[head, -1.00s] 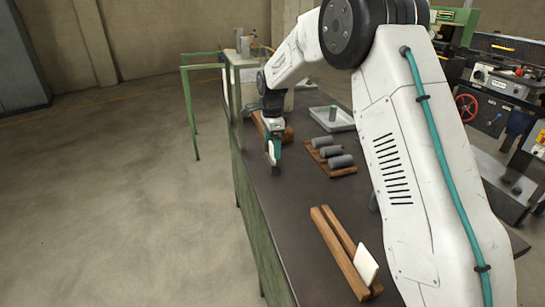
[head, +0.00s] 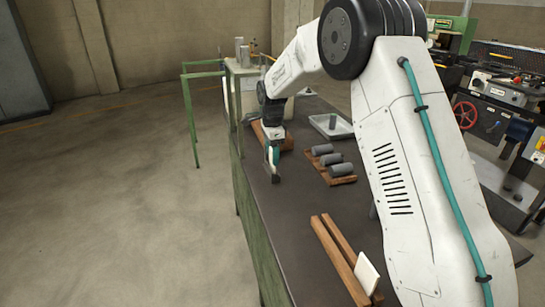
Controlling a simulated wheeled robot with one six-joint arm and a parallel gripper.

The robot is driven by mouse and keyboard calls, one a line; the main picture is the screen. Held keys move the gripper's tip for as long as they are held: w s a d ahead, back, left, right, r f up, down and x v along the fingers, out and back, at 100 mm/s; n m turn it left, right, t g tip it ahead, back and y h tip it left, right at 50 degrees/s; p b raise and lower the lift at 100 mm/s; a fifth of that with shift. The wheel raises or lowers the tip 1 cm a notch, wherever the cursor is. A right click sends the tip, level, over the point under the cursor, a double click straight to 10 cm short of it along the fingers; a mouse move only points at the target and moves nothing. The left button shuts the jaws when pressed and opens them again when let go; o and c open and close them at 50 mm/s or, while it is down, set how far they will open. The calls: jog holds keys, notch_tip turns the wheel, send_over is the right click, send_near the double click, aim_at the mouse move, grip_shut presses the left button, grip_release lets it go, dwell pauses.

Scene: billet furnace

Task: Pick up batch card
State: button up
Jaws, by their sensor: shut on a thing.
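My gripper (head: 273,164) points down at the left part of the dark bench top, near its left edge. It is shut on a small pale, flat thing (head: 271,155) that looks like the batch card, seen nearly edge-on and partly hidden by the fingers. Its lower end is close to the bench; I cannot tell whether it touches. Another white card (head: 367,272) leans in a wooden slotted rack (head: 338,258) at the near end of the bench, apart from my gripper.
A wooden block (head: 287,141) lies just behind my gripper. Several grey cylinders (head: 331,159) rest on a wooden holder to its right. A grey tray (head: 343,130) with a green-grey piece stands farther back. The bench (head: 290,215) is bare between gripper and rack. Green rails (head: 190,110) stand at left.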

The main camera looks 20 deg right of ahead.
notch_tip(320, 180, up, 3)
jog(key=shift+f, duration=0.1)
jog(key=w+d+r, duration=0.1)
jog(key=d, duration=1.5)
jog(key=shift+w, duration=0.2)
jog(key=shift+r, duration=0.1)
jog(key=shift+o, duration=1.3)
jog(key=shift+c, duration=0.3)
jog(key=shift+r, duration=0.15)
jog(key=shift+r, duration=2.35)
